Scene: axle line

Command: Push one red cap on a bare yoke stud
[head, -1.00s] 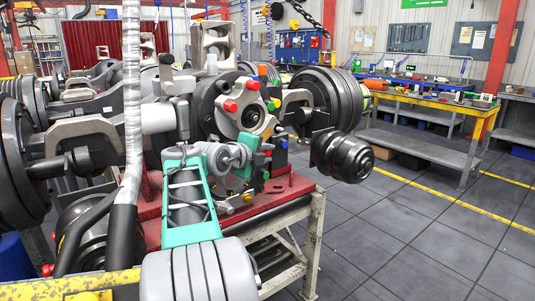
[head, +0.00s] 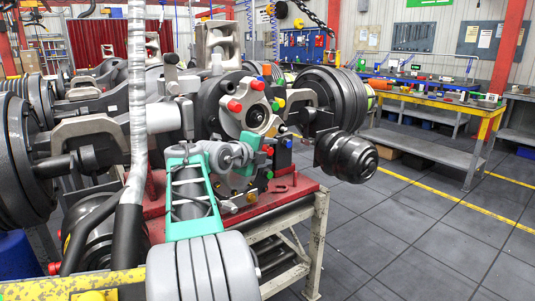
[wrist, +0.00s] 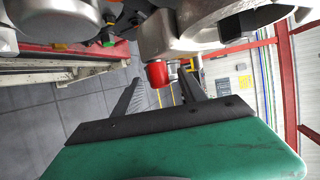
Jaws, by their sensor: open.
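Several red caps sit on the round yoke end of the axle in the head view, one at its left (head: 234,105) and one at its top (head: 258,84). Green, yellow and blue caps show around it too. My gripper (wrist: 159,80) is open in the wrist view, its two dark fingers spread apart. A red cap (wrist: 157,74) on a grey metal part shows between the fingertips; I cannot tell whether it lies between or beyond them. The fingers touch nothing that I can make out. In the head view my teal wrist is close before the yoke and the fingers are hard to see.
The axle rests on a red-topped stand (head: 290,197) with a pale frame. A black ribbed canister (head: 346,157) juts out at its right. A workbench (head: 440,100) stands at the back right. The grey floor between is clear.

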